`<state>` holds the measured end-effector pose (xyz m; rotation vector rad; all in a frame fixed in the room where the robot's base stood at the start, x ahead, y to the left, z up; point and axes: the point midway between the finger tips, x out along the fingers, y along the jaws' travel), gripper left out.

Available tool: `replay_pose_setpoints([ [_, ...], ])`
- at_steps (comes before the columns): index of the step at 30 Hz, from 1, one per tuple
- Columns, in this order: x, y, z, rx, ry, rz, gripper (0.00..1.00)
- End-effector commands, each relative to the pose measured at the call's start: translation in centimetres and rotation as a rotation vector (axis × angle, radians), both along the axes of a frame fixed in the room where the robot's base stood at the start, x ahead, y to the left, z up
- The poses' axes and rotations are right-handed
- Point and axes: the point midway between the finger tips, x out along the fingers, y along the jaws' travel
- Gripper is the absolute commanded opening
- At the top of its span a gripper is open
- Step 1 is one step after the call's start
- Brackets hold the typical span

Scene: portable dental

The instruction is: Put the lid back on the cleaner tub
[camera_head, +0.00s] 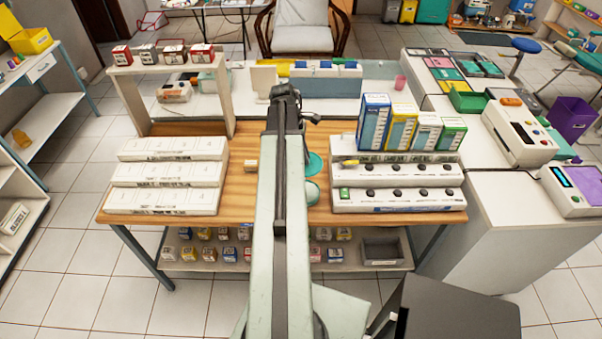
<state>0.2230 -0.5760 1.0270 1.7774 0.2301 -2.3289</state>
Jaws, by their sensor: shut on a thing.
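My gripper (286,95) is at the far end of my raised arm, above the middle of the wooden table. Its fingers are mostly hidden behind the arm. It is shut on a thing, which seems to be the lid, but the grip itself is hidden. Two teal round shapes show just right of my arm: a larger one (315,166) and a smaller one (311,193) nearer the front edge. They look like the lid and the cleaner tub, partly covered by my arm. I cannot tell which is which, or whether they touch.
White stepped racks (168,174) stand left on the table (240,205). A white rack (398,199) with coloured boxes (374,122) stands right. Bare wood shows on either side of the arm.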

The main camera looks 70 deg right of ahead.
Motion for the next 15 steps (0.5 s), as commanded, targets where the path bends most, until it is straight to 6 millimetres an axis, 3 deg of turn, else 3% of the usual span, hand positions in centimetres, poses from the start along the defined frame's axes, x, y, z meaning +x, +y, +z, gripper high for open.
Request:
replay_pose_setpoints([
  [1, -0.1, 0.4, -3.1, -0.001, -0.002, 0.068, 0.00],
  [6, 0.0, 0.5, -7.3, -0.002, -0.001, 0.317, 0.00],
  [15, 0.1, 0.3, -7.6, -0.002, 0.004, 0.417, 0.00],
])
